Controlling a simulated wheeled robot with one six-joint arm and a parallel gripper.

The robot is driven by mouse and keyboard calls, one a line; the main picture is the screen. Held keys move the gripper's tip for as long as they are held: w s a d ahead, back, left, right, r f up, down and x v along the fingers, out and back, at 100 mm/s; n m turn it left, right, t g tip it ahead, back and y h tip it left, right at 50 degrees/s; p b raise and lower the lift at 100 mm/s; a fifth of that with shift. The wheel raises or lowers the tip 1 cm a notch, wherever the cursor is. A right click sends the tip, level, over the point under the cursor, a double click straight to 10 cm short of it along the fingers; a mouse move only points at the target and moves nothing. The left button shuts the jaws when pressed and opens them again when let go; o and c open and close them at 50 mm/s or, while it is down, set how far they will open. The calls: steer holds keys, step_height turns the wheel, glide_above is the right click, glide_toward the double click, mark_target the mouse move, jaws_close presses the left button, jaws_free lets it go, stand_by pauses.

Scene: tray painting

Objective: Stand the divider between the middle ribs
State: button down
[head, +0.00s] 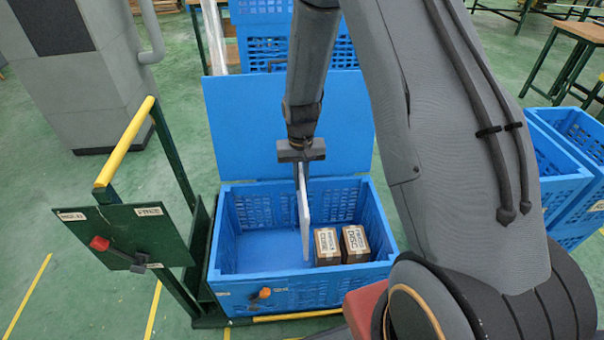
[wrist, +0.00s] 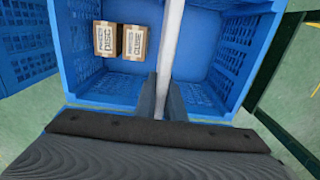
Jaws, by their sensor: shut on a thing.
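My gripper (head: 301,164) is shut on the divider (head: 304,215), a thin pale upright panel. The divider hangs edge-on to the head camera, inside the blue crate (head: 300,294), about midway across. In the wrist view the gripper fingers (wrist: 162,98) clasp the divider (wrist: 171,45), which runs up and away across the crate. Whether the divider's lower edge touches the crate floor cannot be told. The ribs cannot be made out clearly in either view.
Two labelled boxes (head: 327,246) (head: 355,244) stand in the crate, right of the divider in the head view. The crate's left part is empty. Its raised lid (head: 285,115) stands behind. A green post frame with a yellow rail (head: 126,141) stands left; blue crates (head: 570,160) stand right.

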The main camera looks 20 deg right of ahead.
steer(key=shift+s+f+p, duration=0.15)
steer(key=shift+f+p, duration=0.95)
steer(key=shift+f, duration=0.1)
steer(key=shift+s+f+p, duration=0.15)
steer(key=shift+f+p, duration=0.95)
steer(key=shift+f, duration=0.2)
step_height(320, 180, down, 7)
steer(key=b, duration=0.3)
step_height(320, 180, down, 10)
steer(key=b, duration=0.9)
steer(key=shift+b, duration=0.35)
steer(key=shift+r, duration=0.2)
